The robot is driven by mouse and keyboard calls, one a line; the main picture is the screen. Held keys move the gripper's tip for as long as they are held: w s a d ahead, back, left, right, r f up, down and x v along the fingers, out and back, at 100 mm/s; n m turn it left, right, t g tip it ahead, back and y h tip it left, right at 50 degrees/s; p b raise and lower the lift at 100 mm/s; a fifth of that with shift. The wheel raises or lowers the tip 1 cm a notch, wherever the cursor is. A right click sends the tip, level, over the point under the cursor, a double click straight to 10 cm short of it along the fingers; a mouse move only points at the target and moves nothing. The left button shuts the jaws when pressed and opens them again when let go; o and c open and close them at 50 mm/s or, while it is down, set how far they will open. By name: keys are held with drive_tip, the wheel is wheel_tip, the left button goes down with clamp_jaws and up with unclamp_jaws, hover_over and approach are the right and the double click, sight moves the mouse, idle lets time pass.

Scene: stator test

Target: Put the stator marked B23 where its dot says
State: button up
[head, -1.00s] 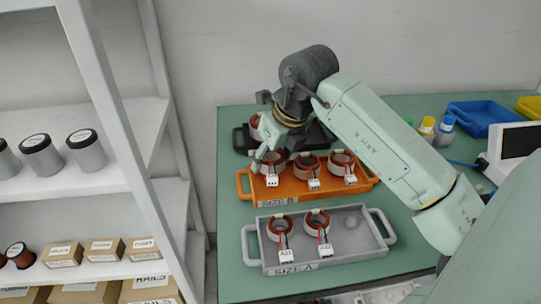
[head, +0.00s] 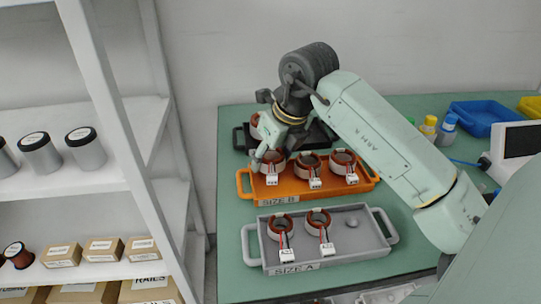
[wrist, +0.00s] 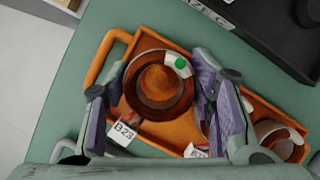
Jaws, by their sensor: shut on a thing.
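The stator marked B23 (wrist: 174,104) is a copper-brown ring with a white B23 tag (wrist: 124,132) and a green dot (wrist: 180,63) on a white patch at its rim. In the head view this stator (head: 266,166) is the leftmost in the orange SIZE B tray (head: 333,187). My gripper (head: 268,150) reaches down over it from behind. In the wrist view the fingers of my gripper (wrist: 159,80) stand on both sides of the ring, shut on it. I cannot tell whether the stator is clear of the tray floor.
Two more stators (head: 308,165) (head: 343,162) stand in the orange tray. The grey SIZE A tray (head: 365,233) in front holds two stators and has bare floor at its right. A black tray (head: 239,139) lies behind, partly hidden by my arm. Bottles (head: 446,130) and a blue bin (head: 477,118) are right.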

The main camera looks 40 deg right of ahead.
drive_tip(key=shift+f+b, duration=0.9)
drive_tip(key=shift+f+b, duration=0.2)
drive_tip(key=shift+b, duration=0.1)
drive_tip(key=o, duration=1.3)
drive_tip(key=shift+r, duration=0.15)
drive_tip(key=shift+r+p, duration=1.3)
drive_tip(key=shift+r, duration=1.15)
drive_tip(key=shift+o, duration=0.6)
